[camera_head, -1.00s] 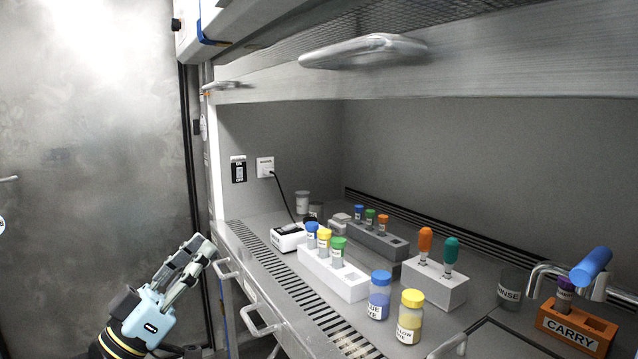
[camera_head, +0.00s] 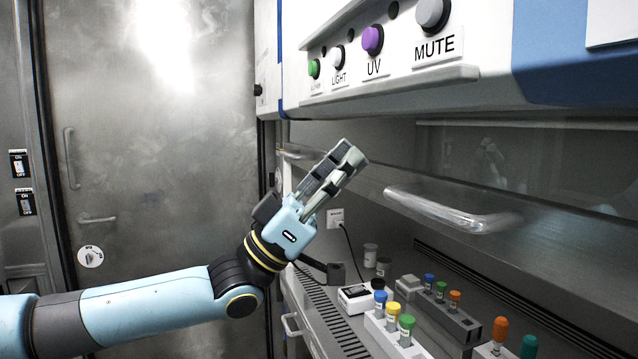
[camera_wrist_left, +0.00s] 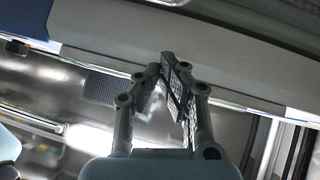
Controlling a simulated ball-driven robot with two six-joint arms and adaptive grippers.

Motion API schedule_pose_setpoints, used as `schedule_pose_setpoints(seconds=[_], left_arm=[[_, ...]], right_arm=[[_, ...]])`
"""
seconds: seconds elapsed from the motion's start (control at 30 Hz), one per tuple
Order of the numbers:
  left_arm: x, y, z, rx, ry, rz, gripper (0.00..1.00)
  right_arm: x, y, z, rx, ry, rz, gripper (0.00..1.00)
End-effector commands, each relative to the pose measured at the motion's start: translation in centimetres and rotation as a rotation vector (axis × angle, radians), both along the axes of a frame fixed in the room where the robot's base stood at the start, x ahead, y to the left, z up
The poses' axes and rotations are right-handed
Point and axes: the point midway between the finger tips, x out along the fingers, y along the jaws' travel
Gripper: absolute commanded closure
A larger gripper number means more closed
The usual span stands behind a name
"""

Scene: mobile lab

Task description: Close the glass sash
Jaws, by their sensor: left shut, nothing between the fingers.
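The glass sash (camera_head: 560,165) is partly raised at the front of the cabinet in the head view, with the work space open below it. Its metal bottom rail carries a silver bar handle (camera_head: 455,212), and a second handle (camera_head: 297,154) shows further left. My left gripper (camera_head: 347,160) is shut and empty, pointing up and right in front of the sash's left part, between the two handles in the picture. It appears apart from both. In the left wrist view its fingers (camera_wrist_left: 165,72) meet at the tips with nothing between them. My right gripper is not in view.
Above the sash is a panel with green, LIGHT, UV and MUTE buttons (camera_head: 431,14). Inside, racks of capped vials (camera_head: 393,325) and a small white device (camera_head: 356,298) stand on the bench. A metal door (camera_head: 150,150) is at left.

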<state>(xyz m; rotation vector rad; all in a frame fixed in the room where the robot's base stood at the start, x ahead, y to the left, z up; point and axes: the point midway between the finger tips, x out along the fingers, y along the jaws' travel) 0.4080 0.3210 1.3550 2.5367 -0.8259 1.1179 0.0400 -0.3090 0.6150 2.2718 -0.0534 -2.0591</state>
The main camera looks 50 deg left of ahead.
Motion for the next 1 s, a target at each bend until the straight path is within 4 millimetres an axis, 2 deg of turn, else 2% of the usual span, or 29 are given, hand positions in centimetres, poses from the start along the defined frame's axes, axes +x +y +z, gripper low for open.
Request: schedule_pose_setpoints(seconds=[0.07,0.13,0.3,0.8,1.0], left_arm=[[0.9,-0.6,1.6,-0.002,-0.006,0.001,1.00],[1.4,-0.9,0.0,-0.007,-0.001,0.005,1.00],[2.1,-1.4,-1.8,-0.003,0.000,0.002,1.00],[2.3,-1.7,-2.5,-0.001,0.001,0.000,1.00],[2.3,-1.7,-4.3,-0.001,0.002,0.000,1.00]], right_arm=[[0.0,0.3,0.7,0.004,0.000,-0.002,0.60],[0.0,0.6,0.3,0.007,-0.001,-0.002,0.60],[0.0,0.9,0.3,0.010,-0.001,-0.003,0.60],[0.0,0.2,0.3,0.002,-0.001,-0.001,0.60],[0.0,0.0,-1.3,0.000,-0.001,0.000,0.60]])
